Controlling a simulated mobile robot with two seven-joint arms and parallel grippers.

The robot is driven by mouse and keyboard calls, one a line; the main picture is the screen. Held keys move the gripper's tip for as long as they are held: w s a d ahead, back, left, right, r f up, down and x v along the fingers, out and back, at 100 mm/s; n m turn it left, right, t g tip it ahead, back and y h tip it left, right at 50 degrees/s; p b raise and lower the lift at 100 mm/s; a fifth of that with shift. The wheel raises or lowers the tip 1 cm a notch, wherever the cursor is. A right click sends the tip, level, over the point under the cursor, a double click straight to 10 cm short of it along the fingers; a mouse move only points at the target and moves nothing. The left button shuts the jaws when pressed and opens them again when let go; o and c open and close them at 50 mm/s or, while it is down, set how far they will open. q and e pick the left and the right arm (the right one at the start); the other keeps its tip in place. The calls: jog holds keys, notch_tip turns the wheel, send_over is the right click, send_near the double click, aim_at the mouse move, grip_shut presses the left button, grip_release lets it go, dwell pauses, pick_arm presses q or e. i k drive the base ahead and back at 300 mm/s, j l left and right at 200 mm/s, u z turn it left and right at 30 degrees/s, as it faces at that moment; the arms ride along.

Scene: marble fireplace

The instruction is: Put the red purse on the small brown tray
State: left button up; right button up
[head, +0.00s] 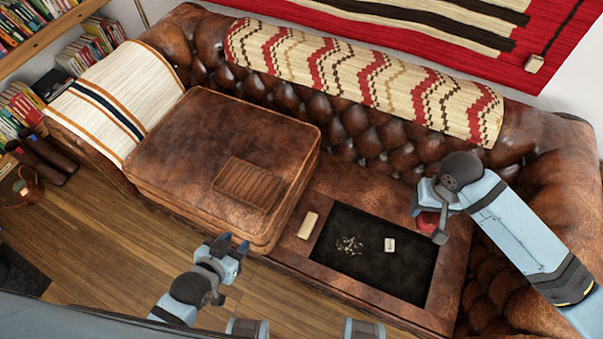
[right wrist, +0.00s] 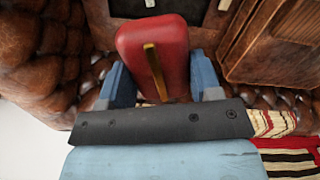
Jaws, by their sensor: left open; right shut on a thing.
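The red purse (head: 427,222) is held in my right gripper (head: 430,212), above the right end of the sofa seat near the dark panel. In the right wrist view the red purse (right wrist: 140,45) sits between the two blue fingers, with a yellow strip on its face. In the head view the purse is mostly hidden by the gripper. The small brown tray (head: 248,183), slatted, lies on the large brown leather cushion, well to the left of the purse. My left gripper (head: 236,247) is open and empty, in front of the cushion's front edge.
A dark panel (head: 385,270) set in the seat bears a small white box (head: 390,244) and a pile of small bits (head: 349,245). A cream block (head: 308,225) lies beside the cushion. The tufted sofa back, with a patterned throw (head: 360,80), rises behind.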

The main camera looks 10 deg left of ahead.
aim_at(232, 177)
jog(key=i+j, duration=0.1)
jog(key=j, duration=1.15)
jog(key=i+j+z, duration=0.1)
jog(key=j, duration=2.45)
jog(key=i+z, duration=0.05)
